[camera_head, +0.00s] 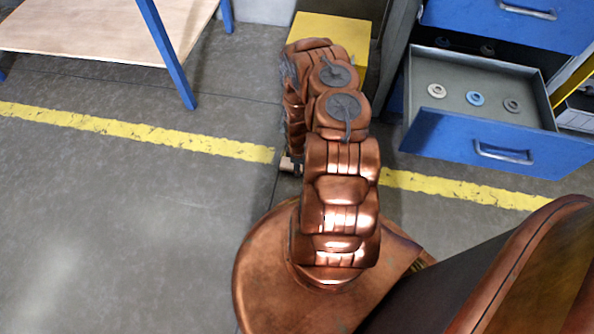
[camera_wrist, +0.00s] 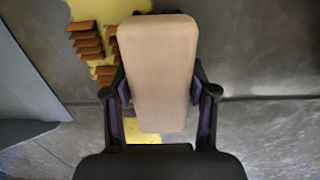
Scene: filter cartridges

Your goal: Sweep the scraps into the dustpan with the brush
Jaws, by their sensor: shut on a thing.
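In the wrist view, my gripper (camera_wrist: 160,95) is shut on a tan, wood-like block (camera_wrist: 157,60), which looks like the brush. Its bristles are not visible. Several reddish-brown pieces (camera_wrist: 87,42), which look like the scraps, lie beyond the block to its left, on and beside a yellow patch. The block hides part of that area. In the head view, my arm hides most of the gripper; only a small tan and dark bit (camera_head: 290,164) shows beside the arm. I cannot make out a dustpan in either view.
A blue cabinet has an open drawer (camera_head: 480,140) with three rings inside, at the right. A wooden-topped table (camera_head: 90,30) with blue legs stands at the upper left. A yellow block (camera_head: 325,28) is behind my arm. The grey floor (camera_head: 110,230) at left is clear.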

